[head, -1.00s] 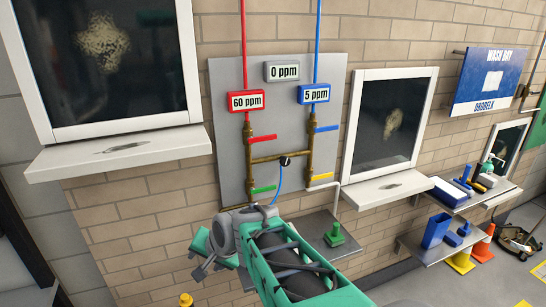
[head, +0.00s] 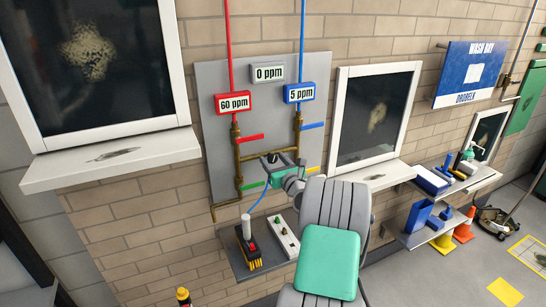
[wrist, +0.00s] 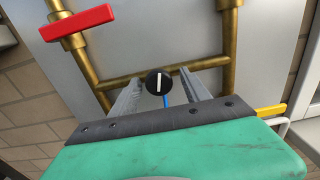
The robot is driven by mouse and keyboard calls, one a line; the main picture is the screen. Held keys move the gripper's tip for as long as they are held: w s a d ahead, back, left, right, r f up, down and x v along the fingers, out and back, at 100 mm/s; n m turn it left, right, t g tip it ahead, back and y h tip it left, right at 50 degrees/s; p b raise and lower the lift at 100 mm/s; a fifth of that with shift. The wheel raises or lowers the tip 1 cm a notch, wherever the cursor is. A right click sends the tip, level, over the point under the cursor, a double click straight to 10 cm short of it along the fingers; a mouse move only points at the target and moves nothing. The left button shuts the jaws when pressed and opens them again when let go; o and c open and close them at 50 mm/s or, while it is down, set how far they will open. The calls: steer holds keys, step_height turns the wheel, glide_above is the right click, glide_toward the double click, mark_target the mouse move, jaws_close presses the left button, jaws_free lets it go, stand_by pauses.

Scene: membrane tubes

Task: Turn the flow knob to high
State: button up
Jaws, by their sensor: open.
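The flow knob is a small round black knob (wrist: 158,82) with a white line, set on the brass cross pipe. In the wrist view its line stands nearly upright, slightly tilted. My gripper (wrist: 161,90) is open, with one grey finger on each side of the knob and a gap to each. In the head view my gripper (head: 275,168) is at the cross pipe, and the knob (head: 272,157) shows dark just above the green gripper body. I cannot tell how far the fingertips reach along the knob. No high or low marks are readable.
A red lever handle (wrist: 77,23) is at upper left in the wrist view, a yellow one (wrist: 271,111) at right. Displays read 60 ppm (head: 234,102), 5 ppm (head: 300,92) and 0 ppm (head: 269,72). A shelf (head: 240,273) with a brush and a white strip is below.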

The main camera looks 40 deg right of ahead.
steer(key=shift+w, duration=0.35)
steer(key=shift+c, duration=0.2)
jaws_close()
